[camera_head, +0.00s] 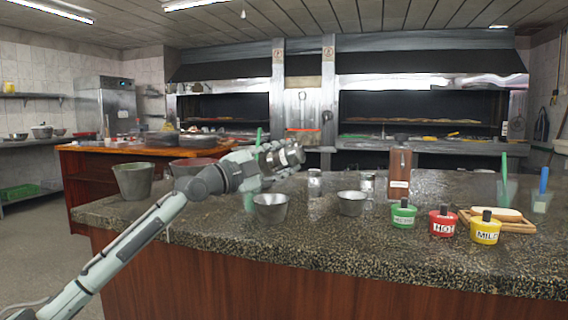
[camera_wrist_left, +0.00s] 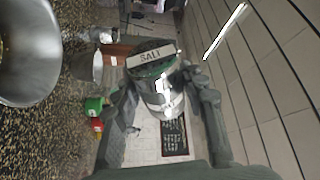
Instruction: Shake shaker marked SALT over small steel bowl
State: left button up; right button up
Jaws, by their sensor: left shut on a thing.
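My left gripper (camera_head: 264,162) is shut on the shaker marked SALT (camera_head: 291,156), raised above the counter. The shaker lies tilted well over in the head view. Two small steel bowls stand on the counter: the left one (camera_head: 270,209) is below and slightly left of the shaker, and the right one (camera_head: 352,204) is further right. A steel bowl (camera_wrist_left: 28,60) looms large at the left of the wrist view, with another (camera_wrist_left: 86,66) beyond it. My right gripper is out of view.
Green (camera_head: 403,216), red HOT (camera_head: 442,223) and yellow MILD (camera_head: 485,230) pots are to the right. A metal bucket (camera_head: 133,181) is at the left. The counter's front strip is clear.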

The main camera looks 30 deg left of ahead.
pick_arm(q)
send_over(284, 208)
jog(key=f, duration=0.4)
jog(key=shift+w+a+f, duration=0.15)
jog(key=shift+w+f, duration=0.1)
jog(key=shift+f, duration=0.1)
notch_tip(284, 208, up, 5)
jog(key=shift+a+f, duration=0.15)
jog(key=shift+s+d, duration=0.1)
jog(key=shift+d, duration=0.15)
jog(key=shift+a, duration=0.15)
notch_tip(284, 208, up, 4)
jog(key=p, duration=0.2)
jog(key=shift+p, duration=0.35)
jog(key=shift+r, duration=1)
